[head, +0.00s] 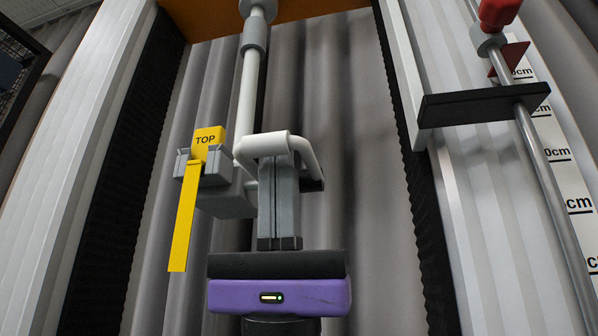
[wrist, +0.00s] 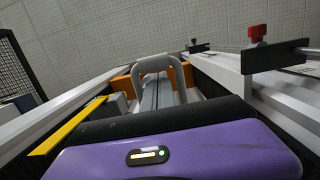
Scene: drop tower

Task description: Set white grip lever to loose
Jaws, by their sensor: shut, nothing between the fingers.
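The white grip lever (head: 264,146) is a U-shaped loop in the middle of the head view, beside a grey block on a white vertical rod (head: 249,95). It also shows in the wrist view (wrist: 158,62) as a raised loop at the centre. My gripper (head: 279,170), with grey fingers on a purple wrist, is shut and empty. Its fingertips are at the loop, just below its cross bar in the head view. In the wrist view the shut fingers (wrist: 158,82) point into the loop. I cannot tell whether they touch it.
A yellow strip marked TOP (head: 187,215) sits in a grey clamp (head: 217,167) left of the lever. At right are a black plate (head: 485,103), a metal rod (head: 555,180) and a red knob (head: 498,12). White columns flank both sides.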

